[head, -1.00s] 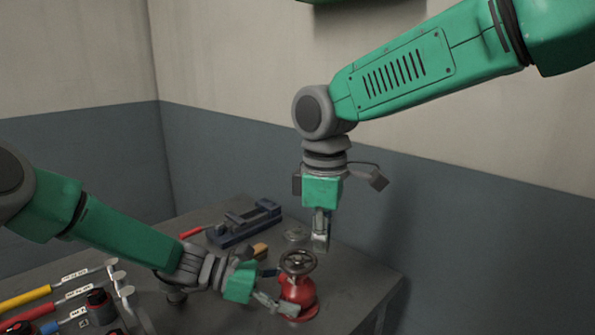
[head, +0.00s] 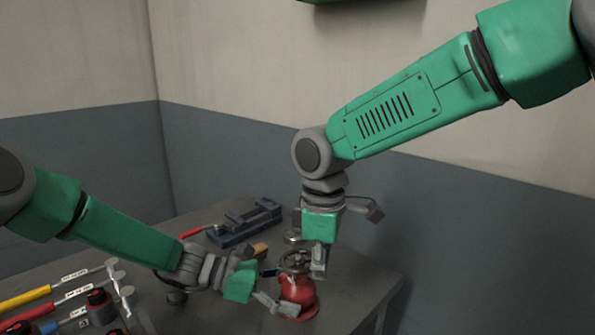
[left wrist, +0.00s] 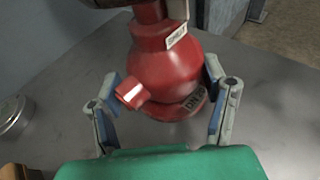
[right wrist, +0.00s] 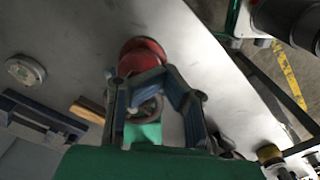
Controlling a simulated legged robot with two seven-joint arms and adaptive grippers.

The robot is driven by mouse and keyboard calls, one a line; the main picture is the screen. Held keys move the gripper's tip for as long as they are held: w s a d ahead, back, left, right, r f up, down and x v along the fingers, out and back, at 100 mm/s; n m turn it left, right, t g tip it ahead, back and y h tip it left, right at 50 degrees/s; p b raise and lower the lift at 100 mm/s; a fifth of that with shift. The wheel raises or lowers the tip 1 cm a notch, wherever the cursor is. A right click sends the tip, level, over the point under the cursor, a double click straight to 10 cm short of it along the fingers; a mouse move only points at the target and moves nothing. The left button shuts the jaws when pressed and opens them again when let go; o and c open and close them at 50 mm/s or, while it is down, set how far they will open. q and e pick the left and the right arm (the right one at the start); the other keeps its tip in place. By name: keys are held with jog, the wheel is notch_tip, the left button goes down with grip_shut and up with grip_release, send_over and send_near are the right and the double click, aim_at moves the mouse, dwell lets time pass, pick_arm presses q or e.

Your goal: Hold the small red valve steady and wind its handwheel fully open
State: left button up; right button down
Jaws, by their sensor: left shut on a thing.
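The small red valve (head: 298,294) stands upright on the workbench, its dark handwheel (head: 292,257) on top. My left gripper (head: 279,303) is shut on the lower red body, a finger on each side in the left wrist view (left wrist: 165,80). A small red stub with a pale end faces that camera. My right gripper (head: 318,262) points down at the handwheel from above. In the right wrist view its fingers look open, with the handwheel (right wrist: 148,108) between or just below them. I cannot tell whether they touch the rim.
A dark blue vise-like tool (head: 243,224) lies behind on the grey bench (head: 352,284), near a small round metal piece (head: 292,237). Several yellow, red and blue handled tools lie front left. The bench is clear to the valve's right.

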jog(key=shift+w+a+r, duration=0.1)
jog(key=shift+w, duration=0.2)
jog(key=shift+w+d, duration=0.3)
jog(key=shift+w, duration=0.3)
jog(key=shift+w+d, duration=0.15)
jog(key=shift+w, duration=0.95)
dwell(0.4)
